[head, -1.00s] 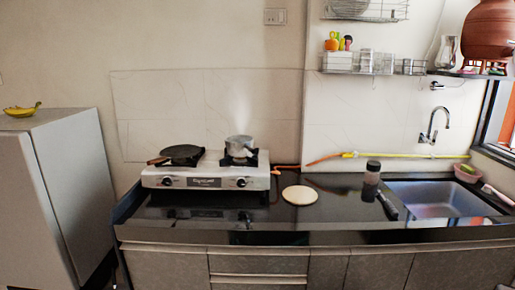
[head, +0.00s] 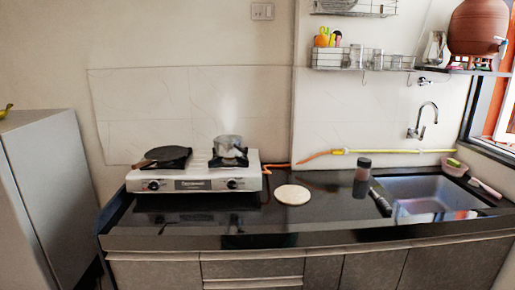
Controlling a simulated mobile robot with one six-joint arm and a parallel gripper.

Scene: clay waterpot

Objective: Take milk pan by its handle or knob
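The milk pan (head: 229,147) is a small silvery pot on the right burner of the white two-burner gas stove (head: 195,172). It looks upright. Its handle is too small and blurred to make out for certain. My gripper is not in view.
A dark flat pan (head: 163,156) sits on the left burner. A round pale board (head: 292,194), a dark-lidded jar (head: 363,171) and a sink (head: 425,190) are to the right on the black counter (head: 330,222). A grey fridge (head: 45,180) stands at the left. The counter's front strip is mostly clear.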

